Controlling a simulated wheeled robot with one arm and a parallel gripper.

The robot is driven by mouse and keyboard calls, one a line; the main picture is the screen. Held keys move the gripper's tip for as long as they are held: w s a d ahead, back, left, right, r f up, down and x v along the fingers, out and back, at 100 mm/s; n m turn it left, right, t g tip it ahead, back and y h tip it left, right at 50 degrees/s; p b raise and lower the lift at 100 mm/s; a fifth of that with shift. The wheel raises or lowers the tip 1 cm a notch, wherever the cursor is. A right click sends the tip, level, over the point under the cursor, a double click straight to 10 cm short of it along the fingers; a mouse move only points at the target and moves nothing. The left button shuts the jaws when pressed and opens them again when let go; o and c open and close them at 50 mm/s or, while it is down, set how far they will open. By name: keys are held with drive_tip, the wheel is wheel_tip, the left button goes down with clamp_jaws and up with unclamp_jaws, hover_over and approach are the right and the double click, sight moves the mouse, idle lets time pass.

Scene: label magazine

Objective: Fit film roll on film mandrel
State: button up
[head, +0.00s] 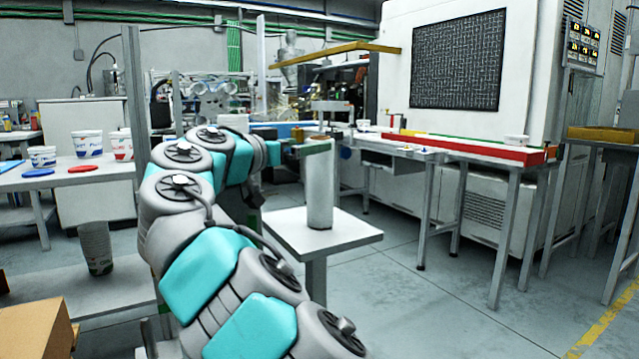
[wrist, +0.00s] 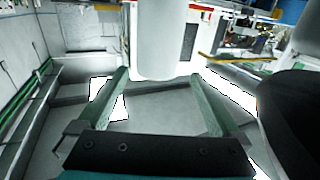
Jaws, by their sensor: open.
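A tall white cylinder, which looks like the film roll (head: 320,190), stands upright on a small white pedestal table (head: 345,236) in the head view. My gripper (head: 308,146) is at the upper part of the roll. In the wrist view, my gripper (wrist: 160,76) is open, and the white roll (wrist: 160,40) lies ahead, in line with the gap between the two fingertips. The fingers are apart and do not grip it. Whether a fingertip touches the roll I cannot tell. I cannot pick out the film mandrel with certainty in either view.
A long bench with a red-edged tray (head: 500,152) runs to the right before a large white machine (head: 450,70). A side table with tubs (head: 87,144) is at left. A grey bucket (head: 96,248) stands on a low shelf. The right foreground floor is clear.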

drive_tip(key=x, duration=0.3)
drive_tip(key=shift+w+d+r, duration=0.1)
drive_tip(key=shift+w+d, duration=0.15)
drive_tip(key=shift+d, duration=0.15)
clamp_jaws()
idle(0.5)
